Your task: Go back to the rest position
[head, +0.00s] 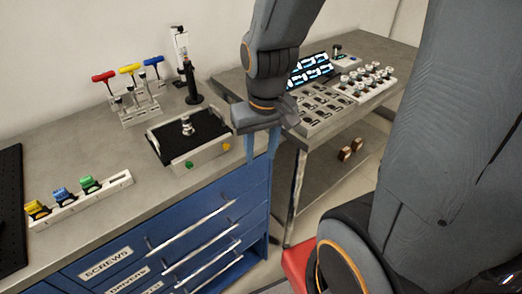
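My gripper (262,152) hangs from my dark grey arm in the middle of the head view, pointing down. Its two fingers are apart with nothing seen between them. It is in front of the gap between the blue drawer bench and the grey side table. The black-topped box (205,157) with a small silver part (187,125) on it stands on the bench to the left of my gripper, apart from it.
The bench also holds a rack with red, yellow and blue T-handles (128,70), a black stand (189,82) and a white strip with coloured clips (122,181). The side table (367,44) carries a slotted tray (325,107), a vial rack (366,85) and a lit screen (310,70).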

